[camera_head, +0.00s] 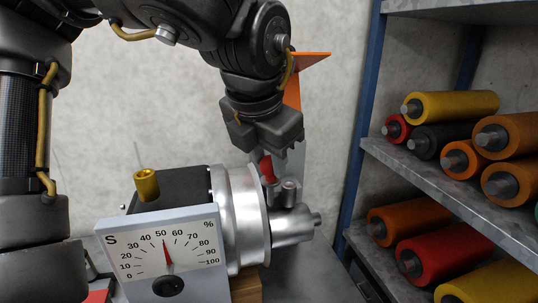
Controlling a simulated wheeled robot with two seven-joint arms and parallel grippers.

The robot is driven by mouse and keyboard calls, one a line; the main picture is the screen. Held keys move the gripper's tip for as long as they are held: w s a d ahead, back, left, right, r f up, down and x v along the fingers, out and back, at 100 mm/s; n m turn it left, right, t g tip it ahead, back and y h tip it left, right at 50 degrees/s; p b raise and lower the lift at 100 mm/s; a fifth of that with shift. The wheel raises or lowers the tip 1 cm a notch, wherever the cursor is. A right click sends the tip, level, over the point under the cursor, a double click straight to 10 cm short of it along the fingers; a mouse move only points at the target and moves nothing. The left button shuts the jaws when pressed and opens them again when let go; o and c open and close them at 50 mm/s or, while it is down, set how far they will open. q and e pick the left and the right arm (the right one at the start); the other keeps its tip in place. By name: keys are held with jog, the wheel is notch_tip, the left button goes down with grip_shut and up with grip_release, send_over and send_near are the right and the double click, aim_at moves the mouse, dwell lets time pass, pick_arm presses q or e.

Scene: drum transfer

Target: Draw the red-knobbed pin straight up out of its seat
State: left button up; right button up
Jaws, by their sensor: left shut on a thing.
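The red-knobbed pin's red knob (267,168) shows just below my left gripper (270,150), which points down and is shut on it. The knob is partly covered by the gripper. The seat (289,192) is beside and below the knob, on a silver metal shaft (292,226) that sticks out right of a round silver flange (243,215). I cannot tell how much of the pin is inside its seat. My right gripper is not in view.
A grey box with a 0 to 100 % dial (160,250) and a brass-coloured cylinder (147,184) stands left of the flange. A shelf rack (425,182) with several coloured rollers fills the right side. An orange panel (311,62) stands behind the arm.

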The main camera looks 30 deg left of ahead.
pick_arm(q)
jog(key=shift+r+p, duration=1.2)
jog(key=shift+r, duration=0.1)
